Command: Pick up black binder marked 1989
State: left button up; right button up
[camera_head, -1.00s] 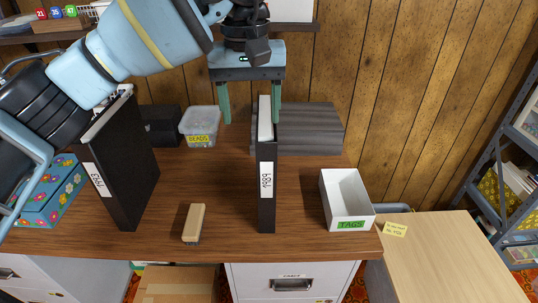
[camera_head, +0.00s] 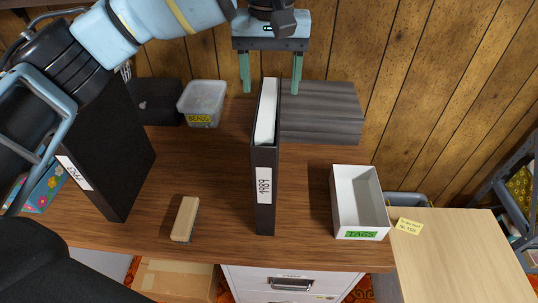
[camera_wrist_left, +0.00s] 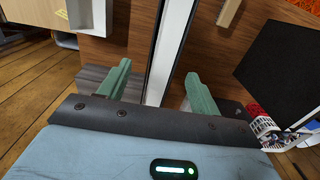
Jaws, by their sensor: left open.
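The black binder marked 1989 (camera_head: 264,205) stands upright on the wooden desk, its labelled spine facing me and its white pages showing on top. My left gripper (camera_head: 271,90) is open above and behind the binder, with one green finger to each side of it in the picture. In the left wrist view the binder (camera_wrist_left: 168,45) runs between the two open fingers (camera_wrist_left: 160,95), and I see no contact. My right gripper is not identifiable in these views.
Another black binder (camera_head: 112,165) stands at the left. A beads tub (camera_head: 202,102), a grey box (camera_head: 320,112) and a white tags tray (camera_head: 345,225) are around. A wooden brush (camera_head: 185,219) lies in front.

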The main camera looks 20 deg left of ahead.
aim_at(268, 102)
pick_arm(q)
jog(key=shift+s+f, duration=0.15)
jog(key=shift+f, duration=1.2)
jog(key=shift+s+f, duration=0.15)
jog(key=shift+f, duration=1.2)
jog(key=shift+a, duration=0.1)
grip_shut()
jog(key=shift+r, duration=0.1)
